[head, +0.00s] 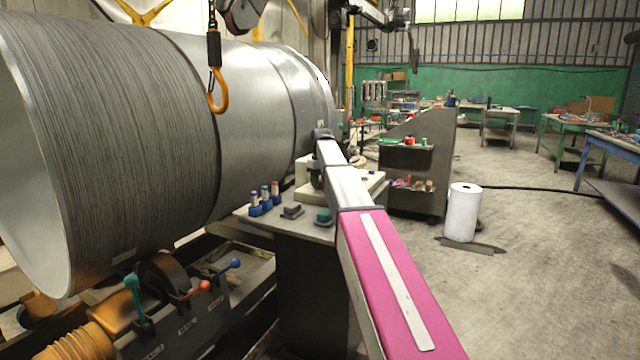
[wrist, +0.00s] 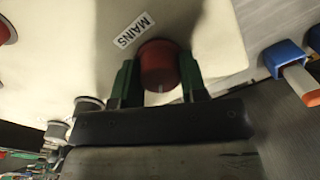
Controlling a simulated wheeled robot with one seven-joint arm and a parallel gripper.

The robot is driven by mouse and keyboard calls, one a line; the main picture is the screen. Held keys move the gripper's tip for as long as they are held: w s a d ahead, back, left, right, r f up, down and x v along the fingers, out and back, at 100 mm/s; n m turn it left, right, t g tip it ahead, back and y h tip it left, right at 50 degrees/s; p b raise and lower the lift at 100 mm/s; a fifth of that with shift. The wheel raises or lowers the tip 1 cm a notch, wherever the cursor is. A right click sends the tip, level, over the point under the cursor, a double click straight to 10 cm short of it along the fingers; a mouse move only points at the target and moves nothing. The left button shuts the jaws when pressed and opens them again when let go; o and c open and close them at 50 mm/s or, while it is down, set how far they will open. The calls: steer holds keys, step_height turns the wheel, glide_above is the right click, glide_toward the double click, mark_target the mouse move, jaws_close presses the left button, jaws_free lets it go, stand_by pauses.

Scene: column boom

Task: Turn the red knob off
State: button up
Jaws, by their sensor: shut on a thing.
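The red knob (wrist: 160,62) is in the wrist view, on a cream panel (wrist: 85,40) beside a "MAINS" label (wrist: 133,30). A short pale mark on the knob points toward the bottom of the picture. My gripper (wrist: 158,76) has one dark green finger on each side of the knob and is shut on it. In the head view, my arm reaches to a cream box (head: 304,178) on a dark cabinet; the red knob cannot be made out there.
Another red part (wrist: 5,30) sits at the panel's left edge, with silver-topped knobs (wrist: 88,104) below. Blue-based pieces (head: 255,208) stand left of the box. A large steel drum (head: 110,130) and a hanging hook (head: 217,92) are at left. Open floor lies at right.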

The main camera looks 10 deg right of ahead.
steer(key=n, duration=0.3)
steer(key=shift+n, duration=0.3)
steer(key=shift+a+n, duration=0.1)
steer(key=shift+n, duration=1.8)
steer(key=o, duration=0.9)
steer(key=shift+r, duration=0.1)
step_height(320, 180, up, 11)
steer(key=shift+w+f, duration=0.15)
steer(key=shift+f, duration=0.05)
